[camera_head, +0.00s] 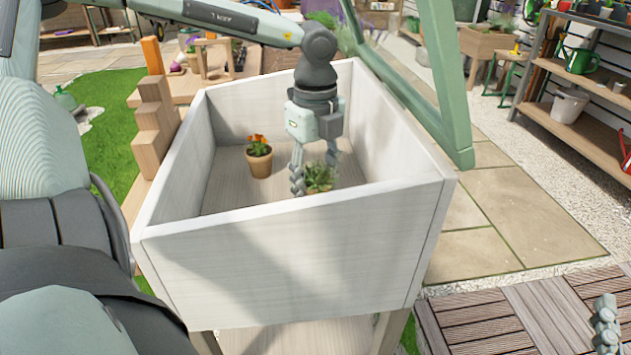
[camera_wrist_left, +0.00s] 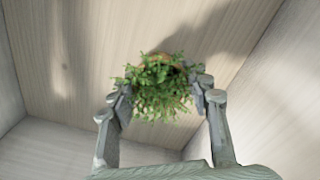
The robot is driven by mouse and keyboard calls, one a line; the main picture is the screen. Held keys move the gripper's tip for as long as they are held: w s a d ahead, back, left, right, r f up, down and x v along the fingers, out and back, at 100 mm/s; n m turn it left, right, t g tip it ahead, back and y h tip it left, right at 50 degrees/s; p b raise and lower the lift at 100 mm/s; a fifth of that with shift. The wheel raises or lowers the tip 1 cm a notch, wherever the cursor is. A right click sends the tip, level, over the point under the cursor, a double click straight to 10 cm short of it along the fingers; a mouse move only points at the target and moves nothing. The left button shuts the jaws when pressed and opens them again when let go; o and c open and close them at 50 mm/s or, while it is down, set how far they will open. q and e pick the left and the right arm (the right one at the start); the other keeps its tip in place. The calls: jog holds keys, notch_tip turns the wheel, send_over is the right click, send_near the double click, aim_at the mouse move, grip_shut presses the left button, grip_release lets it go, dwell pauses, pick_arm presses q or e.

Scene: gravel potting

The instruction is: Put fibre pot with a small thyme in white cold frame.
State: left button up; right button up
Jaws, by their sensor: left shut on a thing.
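The white cold frame (camera_head: 285,255) is a pale, open-topped wooden box in the middle of the head view. My left gripper (camera_head: 314,180) reaches down inside it, shut on the fibre pot with a small thyme. The bushy green thyme (camera_head: 320,177) shows between the fingers; the front wall hides what is below it. In the left wrist view the thyme (camera_wrist_left: 158,90) sits between the fingertips, with a sliver of brown pot rim (camera_wrist_left: 168,59) behind the leaves. I cannot tell whether the pot touches the floor. Part of my right gripper (camera_head: 605,325) shows at the lower right.
A terracotta pot with orange flowers (camera_head: 259,158) stands inside the cold frame, left of my left gripper. The green-framed lid (camera_head: 440,75) is raised at the right. Stepped wooden blocks (camera_head: 153,125) stand outside the left wall. Shelves (camera_head: 570,70) stand far right. Floor around the flower pot is bare.

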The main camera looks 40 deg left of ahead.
aim_at(316, 170)
jog(key=shift+r, duration=0.1)
pick_arm(q)
jog(key=shift+f, duration=0.1)
jog(key=o, duration=1.2)
pick_arm(e)
jog(key=shift+s+a+r+t+y, duration=0.2)
jog(key=shift+r+t+y, duration=0.1)
jog(key=shift+r, duration=0.2)
jog(key=shift+w, duration=0.1)
pick_arm(q)
notch_tip(316, 170, up, 12)
jog(key=shift+r+p, duration=0.15)
jog(key=shift+p, duration=0.45)
pick_arm(e)
notch_tip(316, 170, down, 7)
jog(key=d+g+h, duration=0.2)
jog(key=d+g, duration=0.1)
jog(key=shift+w, duration=0.3)
